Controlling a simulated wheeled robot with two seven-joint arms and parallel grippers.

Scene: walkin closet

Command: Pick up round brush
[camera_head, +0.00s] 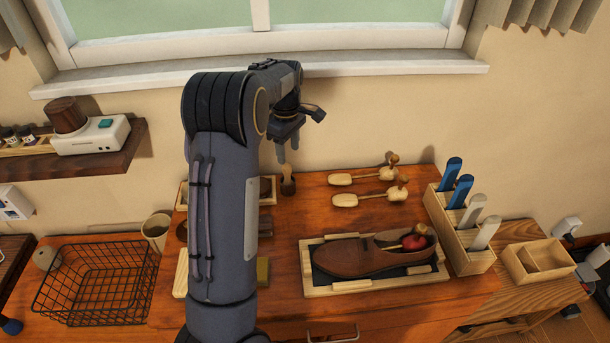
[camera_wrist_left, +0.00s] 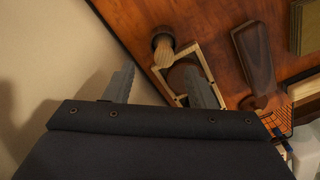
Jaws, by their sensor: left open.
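A small brush (camera_head: 288,183) with a dark round part and a paler wooden part stands on the wooden tabletop, just right of a shallow wooden tray; I take it for the round brush. It also shows in the left wrist view (camera_wrist_left: 163,48), beyond the fingertips and outside the tray's corner. My left gripper (camera_head: 288,152) hangs above and behind it, near the wall, with its fingers pointing down. In the left wrist view the jaws (camera_wrist_left: 160,85) are apart with nothing between them. My right gripper is not in view.
The wooden tray (camera_wrist_left: 160,82) holds a brown round item, and a dark long-handled brush (camera_wrist_left: 256,65) lies beside it. A brown shoe (camera_head: 350,258) lies on a framed board. Shoe trees (camera_head: 368,198) lie behind. A wire basket (camera_head: 100,283) stands left. The wall is close behind.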

